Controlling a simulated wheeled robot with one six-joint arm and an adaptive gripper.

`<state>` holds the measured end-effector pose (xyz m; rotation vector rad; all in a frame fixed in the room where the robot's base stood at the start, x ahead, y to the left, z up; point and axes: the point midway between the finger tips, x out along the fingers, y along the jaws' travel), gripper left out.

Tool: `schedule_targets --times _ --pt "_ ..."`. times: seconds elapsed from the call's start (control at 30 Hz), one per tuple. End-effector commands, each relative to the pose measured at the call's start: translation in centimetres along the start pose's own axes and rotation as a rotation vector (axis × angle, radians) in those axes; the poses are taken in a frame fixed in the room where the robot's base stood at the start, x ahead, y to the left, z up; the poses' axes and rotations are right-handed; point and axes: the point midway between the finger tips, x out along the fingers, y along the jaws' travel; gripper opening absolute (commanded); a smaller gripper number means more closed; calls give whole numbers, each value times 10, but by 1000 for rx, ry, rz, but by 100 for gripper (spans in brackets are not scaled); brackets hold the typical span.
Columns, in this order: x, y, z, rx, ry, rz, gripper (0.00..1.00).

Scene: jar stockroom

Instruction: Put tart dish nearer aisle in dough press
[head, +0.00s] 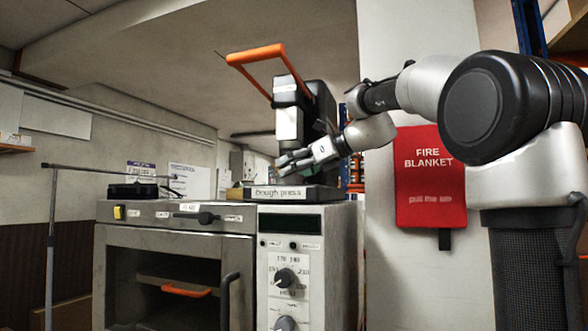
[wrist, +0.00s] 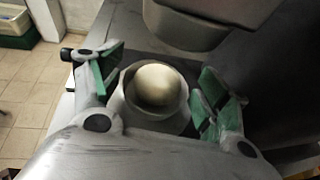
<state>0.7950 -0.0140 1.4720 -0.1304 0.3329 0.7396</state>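The dough press (head: 291,193) has a labelled base, a dark column and an orange lever, and stands on top of a grey oven unit. Its round metal press head (wrist: 190,22) shows at the top of the wrist view. A round metal dish (wrist: 150,119) with a pale dough ball (wrist: 157,84) in it sits on the press base, just in front of the head. My gripper (head: 286,164) is at the press. In the wrist view my gripper (wrist: 160,88) has its green-padded fingers spread on both sides of the dish, with small gaps. The dish is hidden in the head view.
The oven (head: 165,270) with knobs and a door handle stands below the press. A black device (head: 133,192) lies on its left top. A red fire blanket pouch (head: 430,175) hangs on the pillar at right. A green-and-white crate (wrist: 15,25) is on the tiled floor.

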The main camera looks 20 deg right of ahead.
Motion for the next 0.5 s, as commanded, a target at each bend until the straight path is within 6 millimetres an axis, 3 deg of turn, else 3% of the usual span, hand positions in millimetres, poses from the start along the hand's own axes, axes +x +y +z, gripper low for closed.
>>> schedule_targets --times 0.5 --pt "-8 -1 3 0 0 -3 91"
